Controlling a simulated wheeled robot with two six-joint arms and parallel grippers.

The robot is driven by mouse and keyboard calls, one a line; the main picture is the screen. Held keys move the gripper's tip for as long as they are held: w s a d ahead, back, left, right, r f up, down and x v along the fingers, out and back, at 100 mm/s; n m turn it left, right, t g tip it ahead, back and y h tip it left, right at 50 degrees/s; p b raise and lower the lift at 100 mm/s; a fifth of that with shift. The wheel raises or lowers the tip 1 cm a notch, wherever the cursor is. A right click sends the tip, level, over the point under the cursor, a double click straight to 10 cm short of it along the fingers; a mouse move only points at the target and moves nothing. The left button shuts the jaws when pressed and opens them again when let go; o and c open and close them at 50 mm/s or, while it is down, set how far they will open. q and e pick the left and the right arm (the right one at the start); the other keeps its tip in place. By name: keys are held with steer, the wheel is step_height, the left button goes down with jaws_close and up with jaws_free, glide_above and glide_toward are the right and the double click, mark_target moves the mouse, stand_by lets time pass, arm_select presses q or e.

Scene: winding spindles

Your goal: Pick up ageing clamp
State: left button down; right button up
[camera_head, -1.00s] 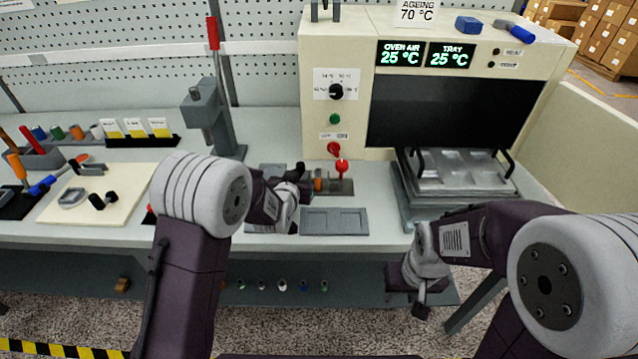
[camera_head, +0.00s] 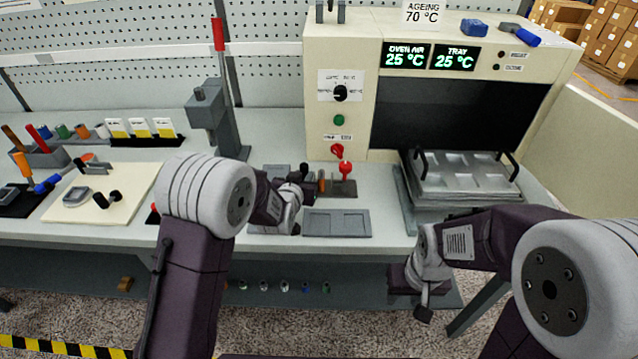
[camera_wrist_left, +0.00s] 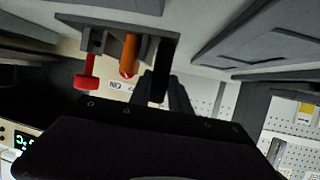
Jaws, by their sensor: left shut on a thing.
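The ageing clamp (camera_head: 343,189) is a dark grey base on the bench in front of the oven, with a red knob and an orange-brown cylinder standing on it. My left gripper (camera_head: 309,184) reaches it from the left, at bench height, and is shut on its left end. In the left wrist view the clamp (camera_wrist_left: 112,27) appears upside down at the top, with the red knob and orange cylinder beside the dark fingers (camera_wrist_left: 165,85). The exact contact is partly hidden. My right gripper (camera_head: 423,302) hangs at the bench's front edge, away from the clamp; its jaws are unclear.
A grey two-part tray (camera_head: 337,233) lies just in front of the clamp. The oven (camera_head: 350,55) stands behind it, and a metal tray with black handles (camera_head: 462,188) is to the right. A grey press (camera_head: 212,120) stands behind left; a cream mat (camera_head: 135,190) lies left.

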mark_target(303, 165)
arm_select(q)
steer(key=shift+r, duration=0.15)
steer(key=shift+w+r, duration=0.1)
steer(key=shift+r, duration=0.6)
step_height(303, 165, up, 3)
steer(key=shift+d+f, duration=0.1)
steer(key=s+d+r+p, duration=0.3)
steer(key=s+d+r, duration=0.2)
steer(key=d, duration=0.5)
steer(key=shift+d+r+p, duration=0.2)
steer(key=shift+r+p, duration=0.1)
steer(key=shift+r, duration=0.5)
